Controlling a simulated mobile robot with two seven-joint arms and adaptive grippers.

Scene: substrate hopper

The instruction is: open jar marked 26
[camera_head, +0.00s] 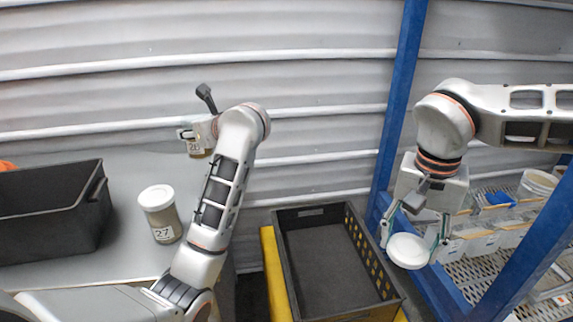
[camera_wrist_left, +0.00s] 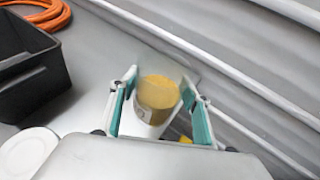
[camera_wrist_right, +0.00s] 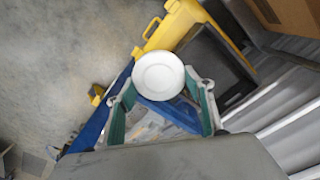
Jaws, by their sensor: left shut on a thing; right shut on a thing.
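The jar marked 26 (camera_head: 196,149) is held above the back of the grey table, its label partly showing. My left gripper (camera_head: 190,137) is shut on it. In the left wrist view the jar (camera_wrist_left: 158,98) stands between the teal finger pads, its top open and yellowish-brown contents showing. My right gripper (camera_head: 411,238) is shut on a white round lid (camera_head: 408,251), well apart from the jar and to the right of the black crate. The lid also shows between the fingers in the right wrist view (camera_wrist_right: 158,76).
A jar marked 27 (camera_head: 161,214) with a white lid stands on the grey table (camera_head: 120,258). A black bin (camera_head: 52,212) is at the left. An empty dark crate (camera_head: 330,262) sits below the right arm. A blue post (camera_head: 398,95) and rack shelves (camera_head: 480,225) stand at the right.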

